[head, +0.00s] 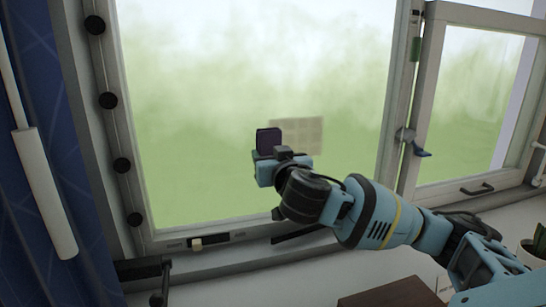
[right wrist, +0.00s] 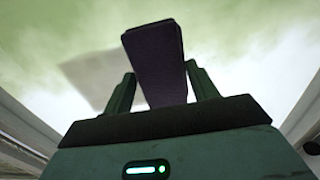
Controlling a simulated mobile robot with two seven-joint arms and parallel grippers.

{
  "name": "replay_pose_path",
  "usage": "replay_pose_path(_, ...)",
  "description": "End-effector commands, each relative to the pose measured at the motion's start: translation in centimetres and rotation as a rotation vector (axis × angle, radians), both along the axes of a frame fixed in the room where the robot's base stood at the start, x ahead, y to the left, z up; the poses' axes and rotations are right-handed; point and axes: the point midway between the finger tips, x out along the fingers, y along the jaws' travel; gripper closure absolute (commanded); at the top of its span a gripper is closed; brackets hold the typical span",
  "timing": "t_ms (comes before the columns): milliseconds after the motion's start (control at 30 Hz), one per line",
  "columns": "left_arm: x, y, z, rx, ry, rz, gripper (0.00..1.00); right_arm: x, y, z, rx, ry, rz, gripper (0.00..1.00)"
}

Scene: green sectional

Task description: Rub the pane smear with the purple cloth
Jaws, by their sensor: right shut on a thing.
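The purple cloth (head: 268,140) is a dark, folded block held up in front of the window pane (head: 200,90). My right gripper (head: 267,155) is shut on it; in the right wrist view the cloth (right wrist: 155,60) stands between the two fingers (right wrist: 160,90). The smear (head: 308,133) is a pale beige rectangular patch on the pane, just right of the cloth and partly hidden behind it. In the right wrist view the smear (right wrist: 90,78) is a greyish patch left of the cloth. I cannot tell whether the cloth touches the pane. My left gripper is out of view.
The white window frame (head: 85,110) carries several black round knobs at left. A second sash (head: 430,100) stands at right with a blue-tipped handle (head: 422,151). A blue curtain (head: 40,90) hangs at far left. A brown object (head: 390,294) and a potted plant (head: 530,252) are below.

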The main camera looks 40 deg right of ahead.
Motion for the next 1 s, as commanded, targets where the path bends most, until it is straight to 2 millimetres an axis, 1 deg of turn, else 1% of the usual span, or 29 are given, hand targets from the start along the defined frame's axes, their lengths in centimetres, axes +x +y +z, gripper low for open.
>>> replay_pose_path(567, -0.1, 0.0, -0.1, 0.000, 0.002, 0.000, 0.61, 0.7, -0.5, 0.0, 0.000, 0.000, 0.000, 0.60)
replay_pose_path(1000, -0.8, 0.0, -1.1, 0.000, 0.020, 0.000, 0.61, -0.9, -3.1, -0.3, -0.003, 0.004, -0.002, 0.60)
